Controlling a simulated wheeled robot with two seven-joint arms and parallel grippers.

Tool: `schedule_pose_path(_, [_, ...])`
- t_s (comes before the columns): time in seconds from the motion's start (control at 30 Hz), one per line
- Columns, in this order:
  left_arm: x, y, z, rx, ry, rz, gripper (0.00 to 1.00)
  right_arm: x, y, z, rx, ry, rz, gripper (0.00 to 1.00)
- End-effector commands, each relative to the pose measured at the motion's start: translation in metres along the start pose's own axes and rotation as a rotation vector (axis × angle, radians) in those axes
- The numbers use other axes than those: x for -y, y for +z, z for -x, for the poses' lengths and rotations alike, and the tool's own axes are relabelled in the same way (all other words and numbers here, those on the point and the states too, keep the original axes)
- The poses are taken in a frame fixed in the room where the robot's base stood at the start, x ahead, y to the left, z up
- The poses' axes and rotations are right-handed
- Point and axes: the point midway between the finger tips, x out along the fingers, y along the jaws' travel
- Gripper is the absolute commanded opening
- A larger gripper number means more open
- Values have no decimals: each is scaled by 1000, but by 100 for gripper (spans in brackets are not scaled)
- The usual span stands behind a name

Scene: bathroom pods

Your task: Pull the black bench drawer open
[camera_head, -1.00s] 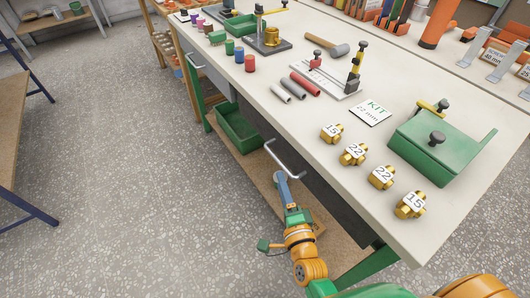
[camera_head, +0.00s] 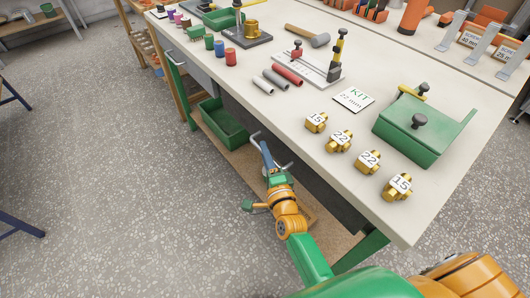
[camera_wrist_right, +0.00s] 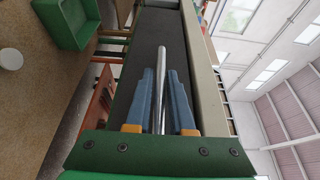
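The black drawer (camera_head: 325,188) sits under the front edge of the bench top and looks closed. Its bar handle (camera_head: 287,166) is partly hidden by my right gripper (camera_head: 263,150). In the right wrist view the silver handle (camera_wrist_right: 162,60) runs between the two blue fingers of the right gripper (camera_wrist_right: 160,90). The fingers look spread, one on each side of the bar; contact is hard to judge. The dark drawer front (camera_wrist_right: 138,50) lies behind them. My left gripper is not in view.
The white bench top (camera_head: 290,125) carries several brass fittings (camera_head: 339,141), a green box (camera_head: 420,130) and a kit card (camera_head: 353,99). A green bin (camera_head: 224,122) stands on the lower shelf (camera_head: 245,165). The speckled floor (camera_head: 110,180) in front is clear.

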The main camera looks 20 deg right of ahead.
Motion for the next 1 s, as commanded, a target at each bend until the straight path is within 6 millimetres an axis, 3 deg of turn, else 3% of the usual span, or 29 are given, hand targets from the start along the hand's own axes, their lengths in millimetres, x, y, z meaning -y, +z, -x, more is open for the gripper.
schedule_pose_path(0.07, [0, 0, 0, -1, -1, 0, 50, 0, 0, 0, 0, 0, 0, 0])
schedule_pose_path(1.0, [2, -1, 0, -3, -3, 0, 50, 0, 0, 0, 0, 1, 1, 0])
